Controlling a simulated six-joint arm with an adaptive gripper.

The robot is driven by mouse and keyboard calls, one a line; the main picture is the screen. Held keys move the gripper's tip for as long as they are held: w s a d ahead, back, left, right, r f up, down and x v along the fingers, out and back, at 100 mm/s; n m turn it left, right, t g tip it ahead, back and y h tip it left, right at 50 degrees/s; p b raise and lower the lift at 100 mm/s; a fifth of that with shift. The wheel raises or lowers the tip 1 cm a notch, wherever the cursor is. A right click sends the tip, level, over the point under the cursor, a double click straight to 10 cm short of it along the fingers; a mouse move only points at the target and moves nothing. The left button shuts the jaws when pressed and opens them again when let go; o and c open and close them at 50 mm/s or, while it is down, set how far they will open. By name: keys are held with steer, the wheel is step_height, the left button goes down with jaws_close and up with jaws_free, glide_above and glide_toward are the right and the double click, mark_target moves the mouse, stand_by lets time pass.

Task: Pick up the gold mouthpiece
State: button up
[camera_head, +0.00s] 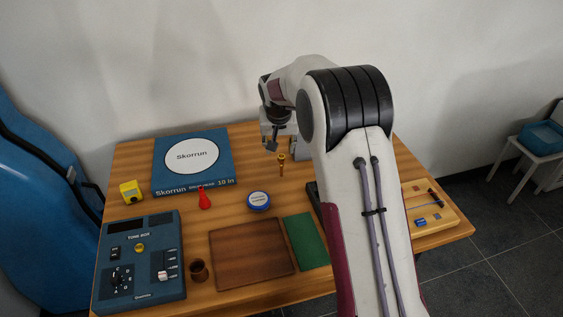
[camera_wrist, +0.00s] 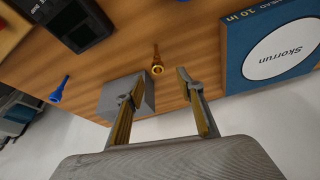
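The gold mouthpiece (camera_head: 281,165) stands out on the wooden table near its back edge, just right of the middle gap in the head view. In the wrist view the gold mouthpiece (camera_wrist: 157,65) lies beyond my fingertips, with its wide cup end towards me. My gripper (camera_wrist: 161,80) is open and empty, its two fingers spread wide with the mouthpiece in line with the gap between them. In the head view my gripper (camera_head: 271,143) is above the back of the table, close to the mouthpiece and apart from it.
A grey block (camera_wrist: 120,97) sits close beside my left finger in the wrist view. A blue mouthpiece (camera_wrist: 58,91) is farther left. The blue Skorrun box (camera_head: 193,179) is left of the mouthpiece. A blue-and-white tin (camera_head: 258,201) and a red item (camera_head: 204,199) stand nearer.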

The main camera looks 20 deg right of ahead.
mark_target(282, 156)
steer(key=shift+w, duration=0.15)
stand_by(0.3)
steer(key=shift+x, duration=1.3)
steer(key=shift+f, duration=0.1)
steer(key=x, duration=0.3)
steer(key=shift+d+f, duration=0.1)
steer(key=shift+d, duration=0.2)
steer(key=shift+x, duration=0.9)
jaws_close()
